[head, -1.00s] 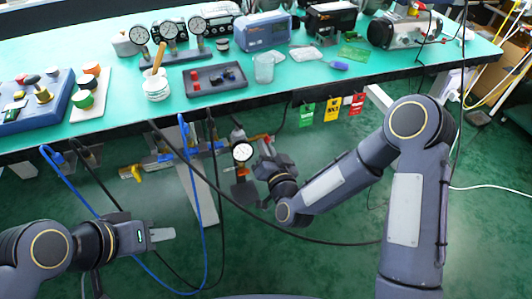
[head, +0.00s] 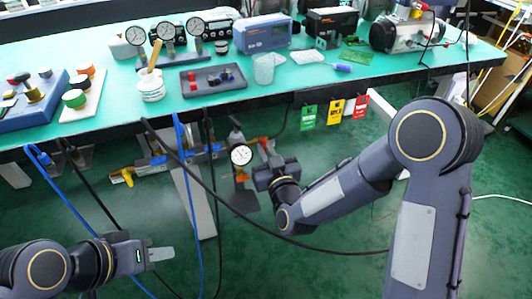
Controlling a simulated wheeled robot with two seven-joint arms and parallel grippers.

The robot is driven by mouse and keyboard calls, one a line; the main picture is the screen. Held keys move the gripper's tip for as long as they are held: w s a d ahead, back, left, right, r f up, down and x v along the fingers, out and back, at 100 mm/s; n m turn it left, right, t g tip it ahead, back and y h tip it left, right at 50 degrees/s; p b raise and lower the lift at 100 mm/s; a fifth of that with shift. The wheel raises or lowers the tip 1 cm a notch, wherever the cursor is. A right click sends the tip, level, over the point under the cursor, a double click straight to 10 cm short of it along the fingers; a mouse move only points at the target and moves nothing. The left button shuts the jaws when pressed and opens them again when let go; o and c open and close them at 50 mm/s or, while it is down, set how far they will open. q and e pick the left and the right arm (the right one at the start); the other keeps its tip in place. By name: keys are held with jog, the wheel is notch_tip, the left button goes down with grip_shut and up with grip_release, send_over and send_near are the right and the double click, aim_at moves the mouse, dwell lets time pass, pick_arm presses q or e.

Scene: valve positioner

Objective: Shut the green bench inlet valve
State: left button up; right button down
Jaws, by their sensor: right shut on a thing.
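Under the front edge of the green bench (head: 130,95) runs a pipe assembly with a pressure gauge (head: 241,155). A red-orange valve handle (head: 256,141) shows just right of and above the gauge. My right gripper (head: 263,155) is at this handle, shut on a part of it; the fingers and the gripped part are small and partly hidden. I cannot make out a green handle there. My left gripper (head: 158,254) is low on the left, away from the pipes, and its finger gap is not clear.
Black and blue hoses (head: 190,185) hang in front of the pipes, and one black hose sweeps below my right arm. A yellow handle (head: 122,177) is further left. Green, yellow and red tags (head: 335,111) hang at the bench edge. A bench leg (head: 203,205) stands behind.

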dwell(0.4)
jog(key=c, duration=1.5)
grip_release()
jog(key=v, duration=0.8)
jog(key=shift+w, duration=0.1)
